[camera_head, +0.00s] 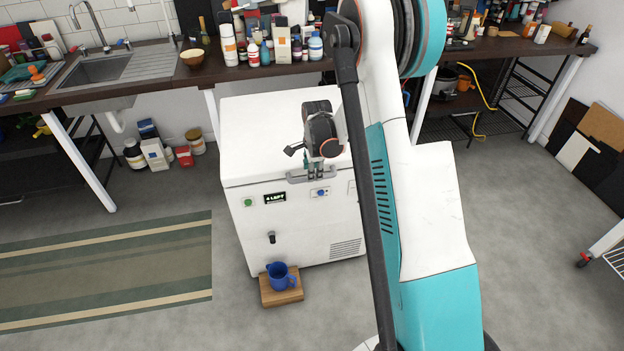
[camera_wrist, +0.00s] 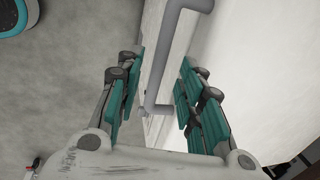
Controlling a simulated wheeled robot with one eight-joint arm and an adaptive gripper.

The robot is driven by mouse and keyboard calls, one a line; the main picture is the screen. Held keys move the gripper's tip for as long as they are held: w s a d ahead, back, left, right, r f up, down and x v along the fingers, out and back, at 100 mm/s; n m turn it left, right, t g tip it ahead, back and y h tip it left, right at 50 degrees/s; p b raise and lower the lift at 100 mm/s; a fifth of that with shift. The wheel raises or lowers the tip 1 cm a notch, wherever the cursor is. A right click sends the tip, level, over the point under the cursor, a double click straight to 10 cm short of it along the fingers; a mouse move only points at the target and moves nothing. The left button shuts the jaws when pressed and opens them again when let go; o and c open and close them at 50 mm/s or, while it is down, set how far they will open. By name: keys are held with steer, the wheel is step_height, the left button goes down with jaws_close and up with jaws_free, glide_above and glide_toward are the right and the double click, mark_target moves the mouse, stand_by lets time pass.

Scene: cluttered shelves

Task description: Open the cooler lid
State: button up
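The white cooler (camera_head: 255,215) stands on the floor in the middle of the head view, and its lid (camera_head: 255,130) lies flat and looks closed. A grey bar handle (camera_head: 297,179) runs along the lid's front edge. My gripper (camera_head: 315,168) is at this handle, above the cooler's front panel. In the wrist view my gripper (camera_wrist: 160,85) is open, with teal finger pads spread apart. The handle (camera_wrist: 160,60) passes through the gap between the pads. I cannot tell whether a pad touches it. My arm hides the cooler's right part in the head view.
A blue mug (camera_head: 281,277) on a wooden block (camera_head: 282,291) stands at the cooler's front. A cluttered counter (camera_head: 265,73) runs behind the cooler. A striped rug (camera_head: 110,270) lies at left. Grey floor to the right is clear; a wheeled cart (camera_head: 608,247) shows at the edge.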

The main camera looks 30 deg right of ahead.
steer(key=shift+w+d+f+b, duration=0.1)
steer(key=shift+w+f+b, duration=0.1)
steer(key=shift+f, duration=0.65)
steer(key=shift+w+f+b, duration=0.1)
steer(key=shift+f+b, duration=0.1)
steer(key=shift+f, duration=0.6)
jaws_close()
steer(key=shift+r, duration=0.1)
